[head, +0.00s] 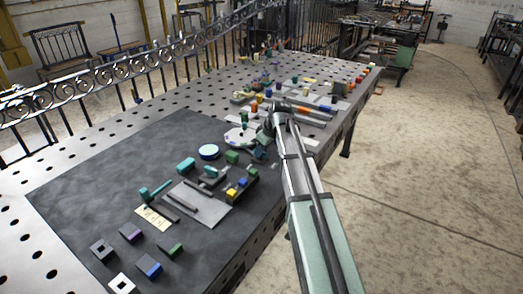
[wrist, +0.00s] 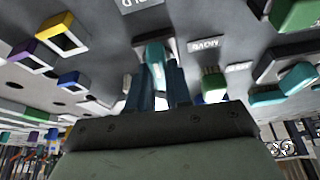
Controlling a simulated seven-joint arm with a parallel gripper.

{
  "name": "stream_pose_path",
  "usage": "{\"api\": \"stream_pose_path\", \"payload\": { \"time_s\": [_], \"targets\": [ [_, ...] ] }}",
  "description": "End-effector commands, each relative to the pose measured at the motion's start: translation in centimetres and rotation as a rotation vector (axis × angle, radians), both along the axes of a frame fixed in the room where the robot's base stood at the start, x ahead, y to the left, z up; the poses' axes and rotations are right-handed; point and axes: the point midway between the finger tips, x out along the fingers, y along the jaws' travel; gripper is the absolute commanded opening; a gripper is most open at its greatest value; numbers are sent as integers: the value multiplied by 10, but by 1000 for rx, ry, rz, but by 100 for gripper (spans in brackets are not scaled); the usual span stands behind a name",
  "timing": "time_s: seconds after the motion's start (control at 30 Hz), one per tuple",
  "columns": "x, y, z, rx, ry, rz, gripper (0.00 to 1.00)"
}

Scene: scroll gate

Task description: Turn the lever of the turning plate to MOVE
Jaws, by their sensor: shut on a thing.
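In the wrist view my gripper (wrist: 157,70) is shut on a teal lever (wrist: 155,52), with one dark finger on each side of it. The lever stands up from a grey surface with white labels around it. The label MOVE (wrist: 205,44) reads upside down, just right of the lever. Other labels, too oblique to read surely, lie at the top edge and on both sides. In the head view a pale round plate (head: 237,136) lies on the table beside my wrist. My fingers and the lever are hard to make out there.
In the wrist view a green-topped block (wrist: 213,84) stands close right of my fingers, and hollow blocks (wrist: 65,40) stand left. More small parts crowd the table behind.

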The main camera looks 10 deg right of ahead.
Motion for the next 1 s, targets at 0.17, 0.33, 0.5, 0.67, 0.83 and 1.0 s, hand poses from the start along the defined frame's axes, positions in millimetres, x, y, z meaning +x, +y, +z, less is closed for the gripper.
{"api": "stream_pose_path", "payload": {
  "time_s": [0.17,0.33,0.5,0.67,0.83,1.0],
  "targets": [
    [-3,2,-2,-3,4,-123,0],
    [-4,2,-2,-3,5,-280,0],
    [-4,3,-3,-4,6,-442,0],
    [-4,4,-3,-4,5,-594,0],
    [-3,5,-3,-4,6,-755,0],
    [-3,6,-3,-3,7,-917,0]
  ]
}}
